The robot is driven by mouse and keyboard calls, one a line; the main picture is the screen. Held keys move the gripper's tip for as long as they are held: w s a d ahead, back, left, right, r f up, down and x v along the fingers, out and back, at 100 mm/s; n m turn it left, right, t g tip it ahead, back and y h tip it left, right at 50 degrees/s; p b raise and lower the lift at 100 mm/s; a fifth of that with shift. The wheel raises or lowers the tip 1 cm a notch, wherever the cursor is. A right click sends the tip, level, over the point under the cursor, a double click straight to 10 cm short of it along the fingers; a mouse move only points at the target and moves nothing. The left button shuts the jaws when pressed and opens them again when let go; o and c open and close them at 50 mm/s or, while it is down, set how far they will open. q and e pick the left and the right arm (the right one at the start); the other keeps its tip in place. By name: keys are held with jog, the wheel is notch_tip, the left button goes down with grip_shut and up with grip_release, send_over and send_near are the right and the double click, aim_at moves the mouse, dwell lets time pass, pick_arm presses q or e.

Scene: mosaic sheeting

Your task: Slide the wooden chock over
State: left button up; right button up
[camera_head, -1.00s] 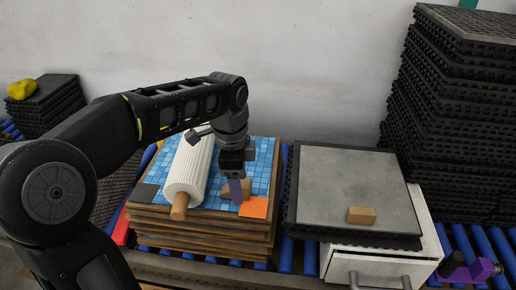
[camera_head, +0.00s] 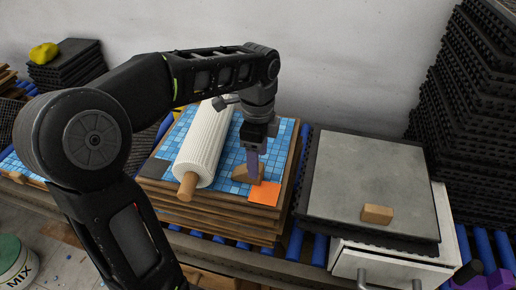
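A wooden chock (camera_head: 241,174), a small tan wedge, lies on the blue mosaic sheet (camera_head: 286,134) between the white roll and the orange square. My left gripper (camera_head: 252,176) points down at it, its purple finger in front of the chock and hiding part of it. Wood shows on both sides of the finger. I cannot tell whether the fingers hold the chock or only touch it, as the far finger is hidden. A second tan wooden block (camera_head: 377,214) lies apart on the grey slab to the right.
The white roll (camera_head: 205,148) on a wooden core lies close left of the chock. An orange square (camera_head: 264,193) lies just in front. The grey slab (camera_head: 350,170) is mostly bare. Tall stacks of black trays (camera_head: 470,110) stand at the right.

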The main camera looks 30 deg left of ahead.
pick_arm(q)
jog(key=shift+f, duration=2.7)
jog(key=shift+c, duration=0.4)
grip_shut()
